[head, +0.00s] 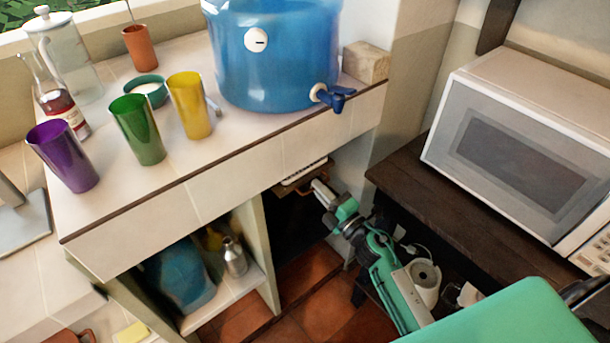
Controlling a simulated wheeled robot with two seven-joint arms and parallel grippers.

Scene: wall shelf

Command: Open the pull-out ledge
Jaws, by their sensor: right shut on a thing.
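The pull-out ledge (288,186) shows as a dark wooden edge under the tiled counter, in the opening right of the cupboard. A small white ribbed thing (303,173) lies at its top. My right gripper (318,188) reaches in from the lower right with its fingers at the right end of the ledge. It is shut on the ledge's front part; the exact contact is small and partly hidden by the fingers. How far out the ledge stands is hard to tell. My left gripper is not in view.
The tiled counter (240,168) overhangs the ledge. It carries purple, green and yellow cups and a blue water dispenser (275,60). A dark wooden table (425,205) with a white microwave (520,150) stands close at right. Tiled floor (310,275) is free below.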

